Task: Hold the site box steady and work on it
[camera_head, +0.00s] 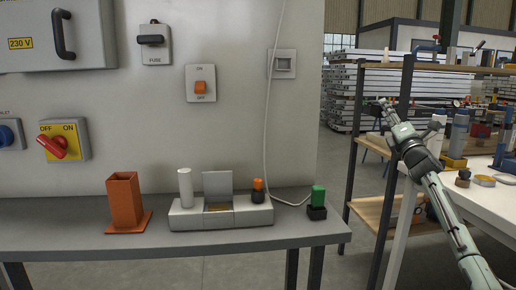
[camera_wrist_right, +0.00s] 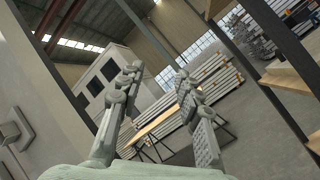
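A light grey low box (camera_head: 221,213) stands on the grey shelf (camera_head: 60,232) against the wall. It has a raised flap (camera_head: 217,184) in the middle, a white cylinder (camera_head: 186,188) at its left and an orange-and-black piece (camera_head: 258,190) at its right. I cannot tell whether this is the site box. My right gripper (camera_head: 385,108) is up at the right, well away from it. In the right wrist view the right gripper (camera_wrist_right: 155,95) has its fingers apart with nothing between them. My left gripper is not in view.
An orange square tube (camera_head: 124,202) and a green-topped black piece (camera_head: 317,203) stand on the shelf. A white cable (camera_head: 266,110) hangs down.

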